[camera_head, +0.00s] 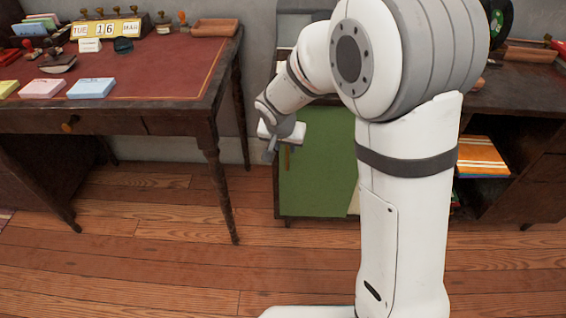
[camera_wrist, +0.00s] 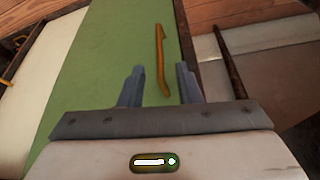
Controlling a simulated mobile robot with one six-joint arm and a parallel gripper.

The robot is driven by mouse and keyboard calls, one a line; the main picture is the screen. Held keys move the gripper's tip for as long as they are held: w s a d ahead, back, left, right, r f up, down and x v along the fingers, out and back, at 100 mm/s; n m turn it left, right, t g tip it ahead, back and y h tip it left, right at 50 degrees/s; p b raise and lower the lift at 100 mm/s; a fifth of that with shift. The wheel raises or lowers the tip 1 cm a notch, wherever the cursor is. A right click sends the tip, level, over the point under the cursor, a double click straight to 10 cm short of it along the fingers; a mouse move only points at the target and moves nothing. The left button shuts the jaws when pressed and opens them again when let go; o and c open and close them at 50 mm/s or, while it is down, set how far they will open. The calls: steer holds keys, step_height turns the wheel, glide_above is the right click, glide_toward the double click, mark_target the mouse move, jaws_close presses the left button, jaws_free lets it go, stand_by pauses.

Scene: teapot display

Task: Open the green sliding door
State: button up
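The green sliding door (camera_head: 320,175) is the front panel of a low dark cabinet in the head view, partly hidden behind my arm. In the wrist view the green door (camera_wrist: 105,75) fills the left-middle. Its slim, yellow-brown upright handle (camera_wrist: 160,58) lies between the lines of my two fingers, slightly beyond their tips. The handle (camera_head: 286,158) also shows in the head view, near the door's left edge. My gripper (camera_wrist: 160,76) is open with nothing held. In the head view my gripper (camera_head: 270,150) is just in front of the handle; contact cannot be told.
A desk (camera_head: 180,80) with a red top stands to the left, its leg (camera_head: 222,190) near the cabinet. Orange striped books (camera_head: 482,157) lie on an open shelf at right. A pale surface (camera_wrist: 35,70) shows left of the door in the wrist view. Wooden floor in front is clear.

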mark_target(287, 154)
steer(key=b+x, duration=0.2)
steer(key=x, duration=0.5)
steer(key=shift+w+f, duration=0.15)
steer(key=shift+f, duration=0.05)
steer(key=shift+c, duration=0.5)
jaws_close()
